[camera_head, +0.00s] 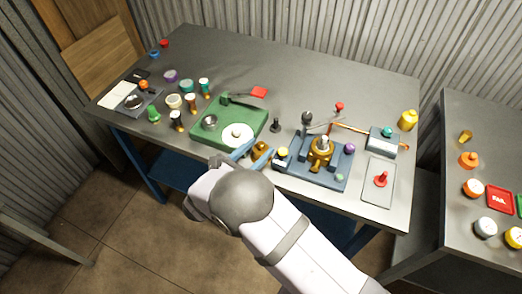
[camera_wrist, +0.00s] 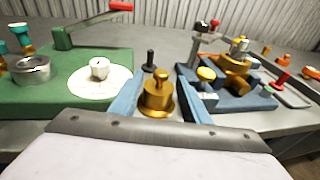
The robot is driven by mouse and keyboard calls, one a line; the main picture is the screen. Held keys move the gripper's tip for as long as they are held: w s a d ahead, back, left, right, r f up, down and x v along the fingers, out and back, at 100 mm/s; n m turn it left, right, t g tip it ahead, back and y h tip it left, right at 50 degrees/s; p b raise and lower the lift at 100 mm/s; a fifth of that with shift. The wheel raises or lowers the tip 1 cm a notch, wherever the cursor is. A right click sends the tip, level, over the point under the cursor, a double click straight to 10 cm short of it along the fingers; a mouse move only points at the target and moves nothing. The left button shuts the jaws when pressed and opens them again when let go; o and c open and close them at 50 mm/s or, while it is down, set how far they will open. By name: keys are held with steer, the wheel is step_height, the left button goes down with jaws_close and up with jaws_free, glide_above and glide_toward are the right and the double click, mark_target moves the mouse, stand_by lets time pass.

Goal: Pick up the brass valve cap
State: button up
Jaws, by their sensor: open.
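The brass valve cap (camera_wrist: 158,97) is a gold cylinder with a knob on top, standing upright on the table in the wrist view. It also shows in the head view (camera_head: 261,149), partly hidden by my gripper. My gripper (camera_head: 255,153) is open, with its two blue fingers pointing at the cap. In the wrist view the fingers (camera_wrist: 155,98) lie on the left and right of the cap. I cannot tell whether either finger touches it.
A green base (camera_head: 246,116) with a white disc stands close on the left. A blue fixture (camera_head: 313,175) holding a brass valve (camera_head: 320,151) stands close on the right. A small black peg (camera_head: 275,125) stands behind the cap.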

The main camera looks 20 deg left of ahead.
mark_target(257, 153)
steer(key=c, duration=0.8)
steer(key=shift+r, duration=0.15)
steer(key=shift+r+b, duration=1)
steer(key=shift+r, duration=3.85)
steer(key=w+d+r+m+g+h+b, duration=0.1)
steer(key=w+d+r+m+h+b, duration=0.1)
steer(key=d, duration=0.6)
steer(key=w+d+r+m+g+h+b, duration=0.1)
steer(key=w+d+r+m+h+b, duration=0.1)
steer(key=d+r, duration=0.4)
steer(key=shift+w+d+r+m+h+b, duration=0.3)
steer(key=shift+w+d+h, duration=0.6)
steer(key=shift+d, duration=0.3)
